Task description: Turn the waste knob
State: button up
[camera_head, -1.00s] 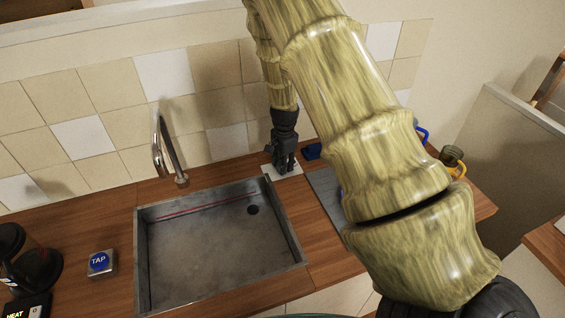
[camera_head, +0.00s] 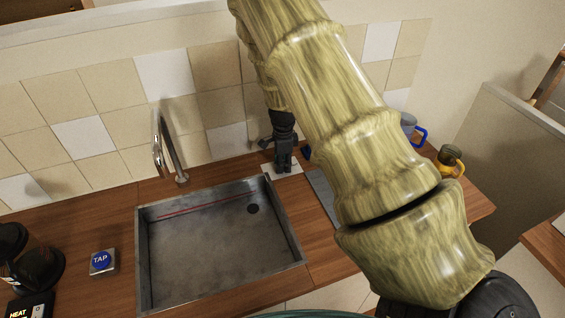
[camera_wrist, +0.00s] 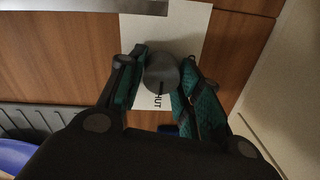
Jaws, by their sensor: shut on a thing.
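The waste knob (camera_wrist: 162,74) is a dark round knob with a pointer line, on a white plate (camera_wrist: 188,32) whose visible lettering reads "HUT". In the wrist view my gripper (camera_wrist: 160,80) has its green-padded fingers on either side of the knob, shut on it. In the head view my gripper (camera_head: 284,166) points down over the white plate (camera_head: 288,172) just behind the sink's right corner. The knob itself is hidden by the fingers there.
A blue TAP button (camera_head: 101,260) is further left. Blue-handled (camera_head: 408,122) and yellow (camera_head: 451,157) mugs stand at right. The tiled wall is close behind.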

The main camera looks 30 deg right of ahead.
jog(key=shift+w+r, duration=0.1)
jog(key=shift+w, duration=0.05)
jog(key=o, duration=1)
jog(key=r, duration=1.2)
jog(key=shift+s+a, duration=0.15)
jog(key=shift+s, duration=0.15)
jog(key=shift+f, duration=0.1)
